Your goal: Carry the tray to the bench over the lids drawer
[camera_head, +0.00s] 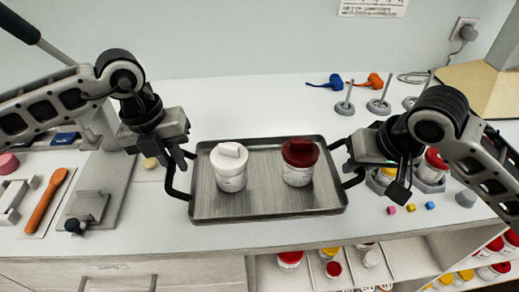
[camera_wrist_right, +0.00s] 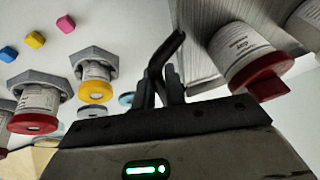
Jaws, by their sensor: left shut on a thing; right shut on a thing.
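A metal tray (camera_head: 265,209) with two black side handles is in the middle of the head view. A white-lidded jar (camera_head: 230,168) and a red-lidded jar (camera_head: 299,163) stand upright on it. My left gripper (camera_head: 178,163) is shut on the tray's left handle. My right gripper (camera_head: 350,160) is shut on the right handle; in the right wrist view the fingers (camera_wrist_right: 165,85) close around the black handle, with the tray (camera_wrist_right: 200,30) and the red-lidded jar (camera_wrist_right: 245,60) beside them. I cannot tell whether the tray touches the bench. The lids drawer is not clearly identifiable.
The white bench (camera_head: 255,110) runs across the view. Jars in grey holders (camera_wrist_right: 92,70) and small coloured cubes (camera_head: 410,208) are right of the tray. An orange-handled tool (camera_head: 46,200) and a grey stand (camera_head: 90,207) are left. Shelves with jars (camera_head: 330,268) lie below the front edge.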

